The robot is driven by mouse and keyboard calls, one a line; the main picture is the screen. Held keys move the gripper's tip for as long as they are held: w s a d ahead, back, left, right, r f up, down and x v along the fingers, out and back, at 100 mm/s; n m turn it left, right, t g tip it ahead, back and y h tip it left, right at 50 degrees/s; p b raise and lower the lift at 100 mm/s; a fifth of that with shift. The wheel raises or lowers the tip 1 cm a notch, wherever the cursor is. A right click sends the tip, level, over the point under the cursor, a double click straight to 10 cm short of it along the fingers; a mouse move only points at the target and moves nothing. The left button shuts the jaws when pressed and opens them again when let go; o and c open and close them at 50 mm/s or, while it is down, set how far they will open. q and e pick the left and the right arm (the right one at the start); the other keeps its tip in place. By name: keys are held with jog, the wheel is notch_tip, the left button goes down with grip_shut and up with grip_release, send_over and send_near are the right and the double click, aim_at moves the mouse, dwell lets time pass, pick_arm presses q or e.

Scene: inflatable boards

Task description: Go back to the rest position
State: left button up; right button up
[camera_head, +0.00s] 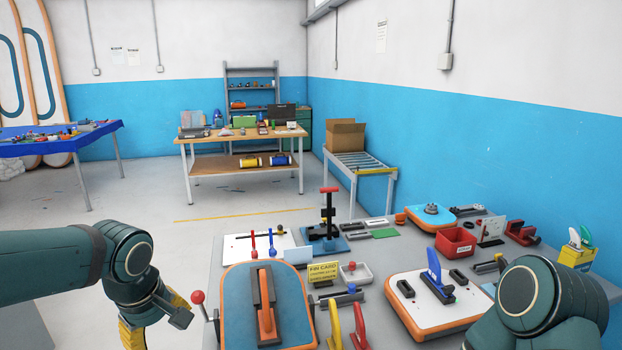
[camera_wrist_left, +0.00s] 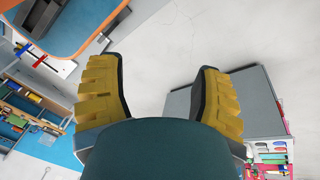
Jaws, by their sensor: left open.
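My left gripper (camera_head: 153,318) hangs at the lower left in the head view, beside the left edge of the grey worktable (camera_head: 226,252). Its yellow fingers point down, and part of it is cut off by the frame. My right arm shows at the lower right in the head view, over the table's right side. Its gripper is out of view.
Near my left arm stand a blue-and-orange board (camera_head: 236,302) and a red-knobbed lever (camera_head: 198,298). A white-and-orange board (camera_head: 405,311) lies near my right arm. A red bin (camera_head: 455,242) stands behind.

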pick_arm(q)
jog(key=w+d+f+m+h, duration=0.25)
jog(key=d+f, duration=0.35)
jog(key=f, duration=0.5)
jog(key=s+d+f+m, duration=0.2)
jog(key=s+d+f, duration=0.1)
jog(key=f, duration=0.5)
jog(key=s+d+f+m+h, duration=0.1)
jog(key=s+d+f+m, duration=0.1)
jog(key=f, duration=0.6)
jog(key=s+d+f+m+g, duration=0.1)
jog(key=s+d+f+m, duration=0.2)
jog(key=s+f, duration=0.3)
notch_tip(320, 180, down, 2)
jog(key=shift+s+d+h, duration=0.3)
jog(key=shift+d+h, duration=0.05)
jog(key=shift+d, duration=0.45)
pick_arm(e)
jog(key=shift+w+f, duration=0.1)
jog(key=shift+w, duration=0.3)
